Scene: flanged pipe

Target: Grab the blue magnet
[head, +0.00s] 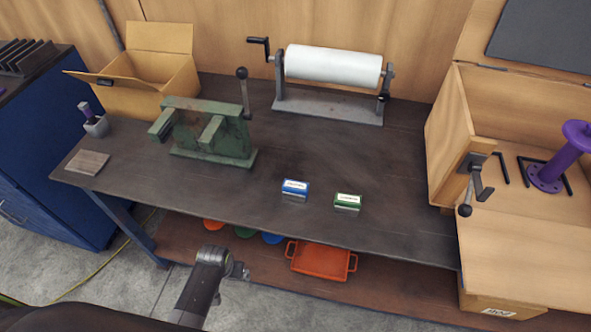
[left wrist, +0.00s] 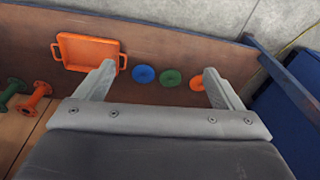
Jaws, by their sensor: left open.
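A small blue block with a white label (head: 295,187), which looks like the blue magnet, lies on the dark workbench (head: 300,225) near its front edge. A similar green block (head: 348,201) lies to its right, apart from it. My left gripper (head: 240,272) is in front of the bench, below and left of the blue block in the head view. In the left wrist view its two fingers (left wrist: 159,69) are spread with nothing between them. That view shows the lower shelf, not the blue block. My right gripper is not in view.
A green vise (head: 210,135), an open carton (head: 150,80) and a roll stand (head: 333,65) stand farther back. An open wooden crate (head: 450,130) is at the right. The lower shelf holds an orange tray (head: 320,262) and coloured discs (left wrist: 171,78). Bench around the blue block is clear.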

